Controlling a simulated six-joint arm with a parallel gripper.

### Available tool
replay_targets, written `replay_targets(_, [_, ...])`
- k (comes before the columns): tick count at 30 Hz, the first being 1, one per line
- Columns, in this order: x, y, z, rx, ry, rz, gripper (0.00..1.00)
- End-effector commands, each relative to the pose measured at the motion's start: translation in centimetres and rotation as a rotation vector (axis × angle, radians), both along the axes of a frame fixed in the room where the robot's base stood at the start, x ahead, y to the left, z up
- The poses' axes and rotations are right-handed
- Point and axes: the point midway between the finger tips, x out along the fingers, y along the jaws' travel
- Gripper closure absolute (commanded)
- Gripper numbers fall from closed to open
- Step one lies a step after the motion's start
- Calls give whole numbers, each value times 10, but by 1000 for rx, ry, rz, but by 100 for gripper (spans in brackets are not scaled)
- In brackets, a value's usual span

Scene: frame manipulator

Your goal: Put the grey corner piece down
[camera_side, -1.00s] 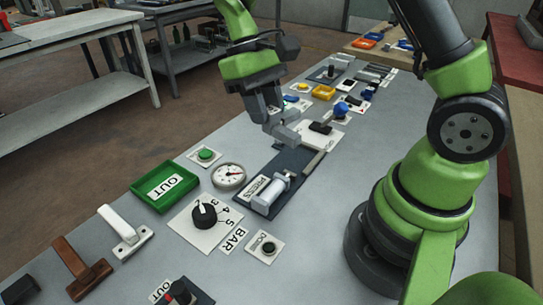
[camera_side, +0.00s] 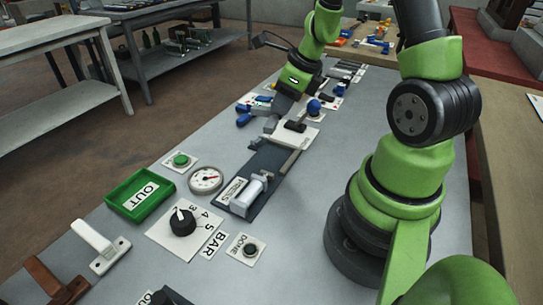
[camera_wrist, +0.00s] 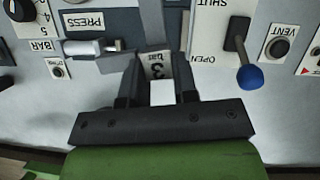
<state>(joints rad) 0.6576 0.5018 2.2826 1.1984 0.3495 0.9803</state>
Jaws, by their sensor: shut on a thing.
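My gripper (camera_side: 270,125) is over the far end of the dark press base (camera_side: 262,170), beside the white lever plate. In the wrist view my gripper (camera_wrist: 158,62) points away from the camera, with one finger on each side of a pale block. This pale block (camera_wrist: 161,93) looks like the grey corner piece, held close to the palm; its full shape is hidden. A white "3 bar" label (camera_wrist: 158,66) shows between the fingertips. I cannot tell whether the piece touches anything below.
The press cylinder (camera_side: 250,194) lies on the near part of its base. A blue-knobbed lever (camera_wrist: 249,76) stands right of my gripper in the wrist view.

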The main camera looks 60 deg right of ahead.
Motion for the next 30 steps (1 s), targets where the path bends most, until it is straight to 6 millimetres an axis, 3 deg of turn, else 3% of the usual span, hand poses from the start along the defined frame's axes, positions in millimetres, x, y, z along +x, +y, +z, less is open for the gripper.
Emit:
replay_targets(6, [-13,-10,-3,0,-2,-151,97])
replay_targets(13, [-16,-11,-10,6,-1,-187,97])
replay_targets(30, [-15,-11,-66,5,-2,-185,97])
